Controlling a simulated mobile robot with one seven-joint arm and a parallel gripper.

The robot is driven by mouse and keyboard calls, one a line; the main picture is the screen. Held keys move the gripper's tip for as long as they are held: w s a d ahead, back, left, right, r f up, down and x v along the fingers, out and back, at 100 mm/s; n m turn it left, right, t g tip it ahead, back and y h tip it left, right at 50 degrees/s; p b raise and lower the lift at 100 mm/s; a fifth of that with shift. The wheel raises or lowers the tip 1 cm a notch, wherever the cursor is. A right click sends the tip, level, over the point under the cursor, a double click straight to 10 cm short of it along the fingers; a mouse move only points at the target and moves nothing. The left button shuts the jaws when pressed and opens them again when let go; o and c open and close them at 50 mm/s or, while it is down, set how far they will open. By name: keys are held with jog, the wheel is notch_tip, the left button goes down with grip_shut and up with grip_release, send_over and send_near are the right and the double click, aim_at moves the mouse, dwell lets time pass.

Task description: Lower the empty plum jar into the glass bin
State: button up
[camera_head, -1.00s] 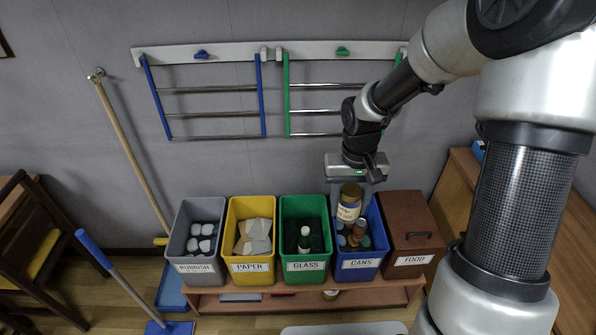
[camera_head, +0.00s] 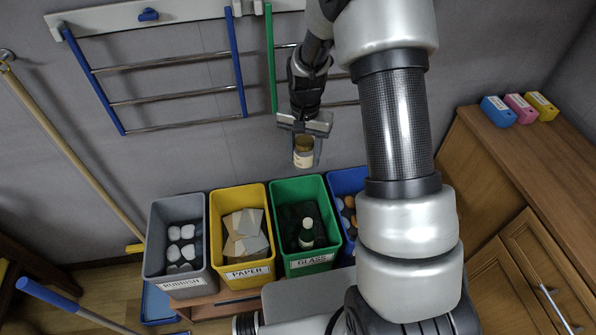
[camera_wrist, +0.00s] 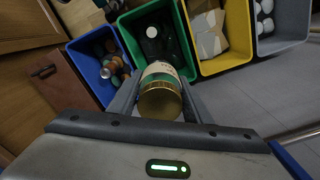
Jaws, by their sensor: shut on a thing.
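The plum jar (camera_head: 303,152) has a gold lid and a pale label; it hangs in my gripper (camera_head: 304,145), which is shut on it. The jar is above and behind the green glass bin (camera_head: 331,261), apart from it. In the wrist view the jar (camera_wrist: 160,97) sits between the two fingers (camera_wrist: 158,100), lid toward the camera. There the green glass bin (camera_wrist: 187,50) lies just beyond the jar. The bin holds dark items and a bottle with a white cap (camera_head: 307,233). Whether the jar is empty cannot be seen.
The yellow paper bin (camera_head: 264,269) stands left of the glass bin and the blue cans bin (camera_head: 341,181) right of it. A grey rubbish bin (camera_head: 183,287) is at the row's left end. A rail with bars (camera_head: 165,59) is on the wall behind.

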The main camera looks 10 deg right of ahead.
jog(key=w+f+m+b, duration=0.2)
jog(key=f+b, duration=0.3)
jog(key=f, duration=0.5)
jog(key=w+f+m+b, duration=0.1)
jog(key=w+f+b, duration=0.3)
jog(key=f, duration=0.6)
jog(key=shift+m+b, duration=0.4)
jog(key=shift+b, duration=0.55)
jog(key=shift+f, duration=0.1)
jog(key=shift+w+f+b, duration=0.1)
jog(key=shift+f+b, duration=2.45)
jog(key=shift+f, duration=4.2)
jog(key=shift+f, duration=2.05)
